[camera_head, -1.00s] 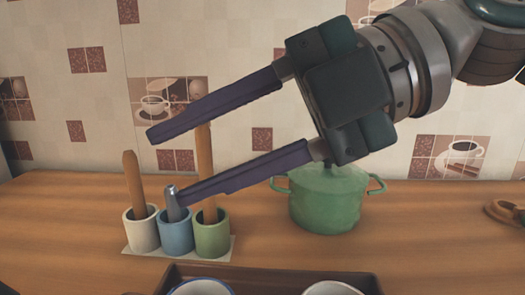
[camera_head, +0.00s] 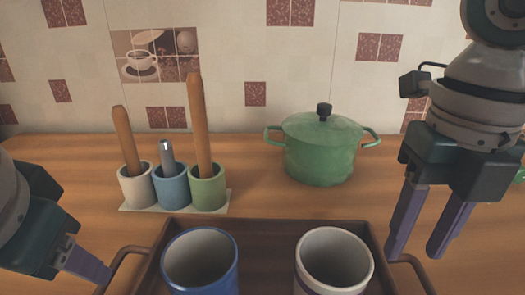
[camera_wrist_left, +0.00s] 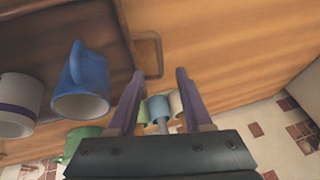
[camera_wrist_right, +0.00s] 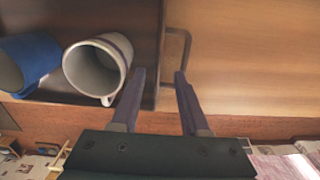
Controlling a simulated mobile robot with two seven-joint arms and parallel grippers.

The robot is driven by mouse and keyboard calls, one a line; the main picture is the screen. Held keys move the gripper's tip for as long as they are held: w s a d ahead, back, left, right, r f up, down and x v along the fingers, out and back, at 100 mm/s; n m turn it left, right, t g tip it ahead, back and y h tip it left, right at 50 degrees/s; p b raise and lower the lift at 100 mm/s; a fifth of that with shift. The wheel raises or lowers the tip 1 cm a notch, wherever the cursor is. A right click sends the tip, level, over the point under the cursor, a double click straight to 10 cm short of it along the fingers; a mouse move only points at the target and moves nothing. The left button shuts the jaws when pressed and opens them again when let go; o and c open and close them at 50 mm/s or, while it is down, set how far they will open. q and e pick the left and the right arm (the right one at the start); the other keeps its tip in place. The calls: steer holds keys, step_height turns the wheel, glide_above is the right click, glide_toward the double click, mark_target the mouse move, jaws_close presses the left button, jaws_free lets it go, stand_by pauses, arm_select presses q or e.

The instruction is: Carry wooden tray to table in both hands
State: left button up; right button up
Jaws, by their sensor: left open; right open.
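The dark wooden tray (camera_head: 270,228) lies on the wooden counter at the bottom of the head view, its near part cut off. It holds a blue mug (camera_head: 201,262) and a white mug (camera_head: 334,262). My left gripper (camera_head: 90,266) is open beside the tray's left handle (camera_head: 122,262); the left wrist view shows that handle (camera_wrist_left: 149,55) beyond the parted fingers. My right gripper (camera_head: 416,250) is open, pointing down by the right handle (camera_head: 412,266). In the right wrist view this handle (camera_wrist_right: 177,55) lies ahead of the fingers. Neither gripper holds anything.
A green lidded pot (camera_head: 320,150) stands behind the tray. White, blue and green utensil cups (camera_head: 172,187) stand on a pale base at back left, with tall handles rising from them. A tiled wall (camera_head: 230,50) closes off the back. Counter right of the pot is mostly bare.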

mark_target(395, 287)
arm_select(q)
steer(key=x, duration=0.8)
steer(key=shift+f, duration=0.1)
arm_select(e)
step_height(395, 287, down, 8)
steer(key=shift+f, duration=0.1)
arm_select(q)
steer(key=shift+c, duration=0.2)
arm_select(e)
steer(key=shift+c, duration=0.2)
arm_select(q)
steer(key=c, duration=0.6)
arm_select(e)
steer(key=c, duration=0.6)
arm_select(q)
jaws_close()
arm_select(e)
jaws_close()
